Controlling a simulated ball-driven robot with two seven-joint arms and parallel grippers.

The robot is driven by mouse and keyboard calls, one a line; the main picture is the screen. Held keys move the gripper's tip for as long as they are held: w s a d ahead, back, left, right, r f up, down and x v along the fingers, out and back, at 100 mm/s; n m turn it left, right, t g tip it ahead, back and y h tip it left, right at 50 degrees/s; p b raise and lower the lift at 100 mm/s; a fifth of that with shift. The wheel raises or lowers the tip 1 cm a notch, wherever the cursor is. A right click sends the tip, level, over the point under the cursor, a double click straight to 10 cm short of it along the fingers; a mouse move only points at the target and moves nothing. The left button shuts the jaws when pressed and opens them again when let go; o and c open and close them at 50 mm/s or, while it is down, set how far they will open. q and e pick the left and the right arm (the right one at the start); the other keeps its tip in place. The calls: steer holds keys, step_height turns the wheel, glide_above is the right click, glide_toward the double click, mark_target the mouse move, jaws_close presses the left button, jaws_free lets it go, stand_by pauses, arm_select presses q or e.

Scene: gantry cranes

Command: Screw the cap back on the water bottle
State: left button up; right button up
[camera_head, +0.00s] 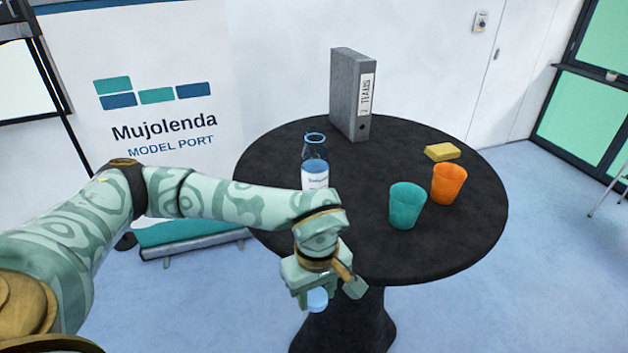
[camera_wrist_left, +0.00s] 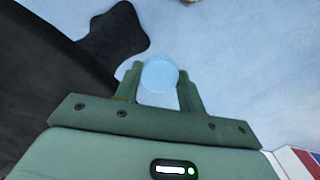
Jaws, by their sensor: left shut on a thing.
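The water bottle (camera_head: 315,168) stands upright on the round black table, with a white label and a blue rim at its open-looking top. Its lower part is hidden behind my left arm. My left gripper (camera_head: 317,296) is in front of the table's near edge, pointing down and lower than the bottle. It is shut on a light blue round cap (camera_head: 317,300). The cap also shows between the two fingers in the left wrist view (camera_wrist_left: 160,74), with floor beyond it. My right gripper is in neither view.
The black table (camera_head: 270,215) also bears a grey binder (camera_head: 346,95), a teal cup (camera_head: 407,206), an orange cup (camera_head: 449,184) and a yellow sponge-like block (camera_head: 442,152). The table's right front is clear. A banner (camera_head: 160,60) stands behind at the left.

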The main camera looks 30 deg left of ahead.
arm_select(q)
steer(key=s+f+m+b, duration=0.2)
steer(key=f+m+b, duration=0.3)
steer(key=f, duration=0.5)
steer(key=s+f+m+b, duration=0.2)
steer(key=f+m+b, duration=0.4)
steer(key=f, duration=0.4)
steer(key=shift+a+m+b, duration=0.3)
steer(key=shift+b, duration=0.35)
